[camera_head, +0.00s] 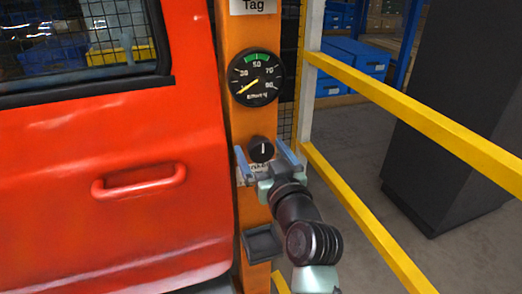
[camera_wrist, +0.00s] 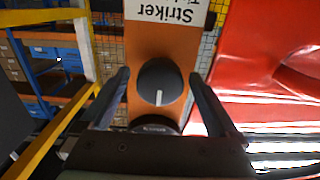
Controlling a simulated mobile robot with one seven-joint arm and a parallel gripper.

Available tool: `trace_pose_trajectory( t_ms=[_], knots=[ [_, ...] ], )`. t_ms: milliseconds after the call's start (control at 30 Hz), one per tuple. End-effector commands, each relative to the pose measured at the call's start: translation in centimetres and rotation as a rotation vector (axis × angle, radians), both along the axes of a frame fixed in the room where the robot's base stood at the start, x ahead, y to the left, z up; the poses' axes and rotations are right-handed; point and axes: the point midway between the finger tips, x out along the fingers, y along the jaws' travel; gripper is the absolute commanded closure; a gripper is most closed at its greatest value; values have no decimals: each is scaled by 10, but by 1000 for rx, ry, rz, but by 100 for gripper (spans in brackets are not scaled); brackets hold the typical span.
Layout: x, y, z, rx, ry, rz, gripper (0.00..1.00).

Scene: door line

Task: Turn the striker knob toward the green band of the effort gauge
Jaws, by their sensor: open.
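The striker knob (camera_head: 261,150) is round and black, on an orange post, with its white mark pointing straight up. In the wrist view the knob (camera_wrist: 160,82) appears upside down, its mark pointing down. My gripper (camera_head: 259,146) is open, with one finger on either side of the knob. In the wrist view gaps show between the knob and both fingers; contact is not visible. The effort gauge (camera_head: 256,78) is a black dial above the knob. Its yellow needle points lower left, below the 30 mark. The green band (camera_head: 257,57) is at the top, around 50.
A red vehicle door (camera_head: 150,130) with a handle (camera_head: 138,182) stands close left of the post. Yellow rails (camera_head: 420,115) and a dark cabinet (camera_head: 455,120) are to the right. A small dark tray (camera_head: 262,243) sits low on the post.

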Motion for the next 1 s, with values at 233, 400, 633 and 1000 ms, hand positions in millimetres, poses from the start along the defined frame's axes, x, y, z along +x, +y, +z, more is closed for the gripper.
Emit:
trace_pose_trajectory(
  t_ms=[233, 400, 633, 1000],
  knots=[
    [6, 2, 0, 0, 0, 0, 5],
    [5, 2, 0, 0, 0, 0, 12],
    [5, 2, 0, 0, 0, 0, 53],
    [5, 2, 0, 9, 3, 1, 88]
  ],
)
